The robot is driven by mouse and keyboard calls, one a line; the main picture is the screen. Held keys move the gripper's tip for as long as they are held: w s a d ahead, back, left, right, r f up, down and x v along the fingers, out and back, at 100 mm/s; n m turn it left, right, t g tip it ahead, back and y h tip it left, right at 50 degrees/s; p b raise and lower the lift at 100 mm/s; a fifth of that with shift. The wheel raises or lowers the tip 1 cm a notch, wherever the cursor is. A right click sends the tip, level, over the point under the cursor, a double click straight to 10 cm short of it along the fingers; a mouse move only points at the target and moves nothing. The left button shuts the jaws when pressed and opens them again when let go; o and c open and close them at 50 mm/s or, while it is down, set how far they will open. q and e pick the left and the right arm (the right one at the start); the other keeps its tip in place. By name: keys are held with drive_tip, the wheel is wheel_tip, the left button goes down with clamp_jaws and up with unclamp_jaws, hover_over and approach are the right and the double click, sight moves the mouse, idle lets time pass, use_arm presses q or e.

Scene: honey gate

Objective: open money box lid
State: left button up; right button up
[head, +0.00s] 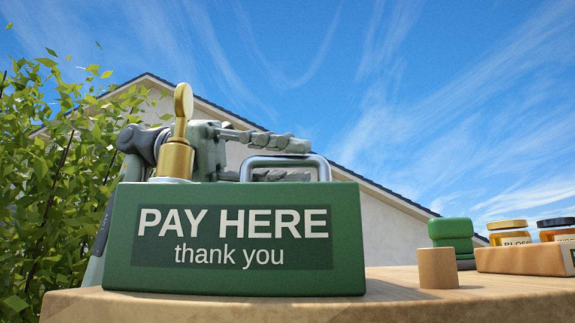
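The green money box (150,278) stands on the wooden table at left centre, its front reading "PAY HERE thank you". A silver handle (284,158) rises at its top right. I see no gap at the lid from this low angle. My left gripper (298,160) is behind the box top, fingers pointing right, one above the other and apart. The handle overlaps the fingers in the picture; I cannot tell whether they touch it. My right gripper is out of view.
On the table (400,290) to the right stand a small wooden cylinder (438,268), a green blocky object (450,232) and a wooden crate (520,260) with honey jars (508,232). A leafy bush (50,180) is at left, a house (375,235) behind.

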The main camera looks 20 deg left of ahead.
use_arm(q)
drive_tip(key=shift+d, duration=0.2)
drive_tip(key=shift+c, duration=0.5)
clamp_jaws()
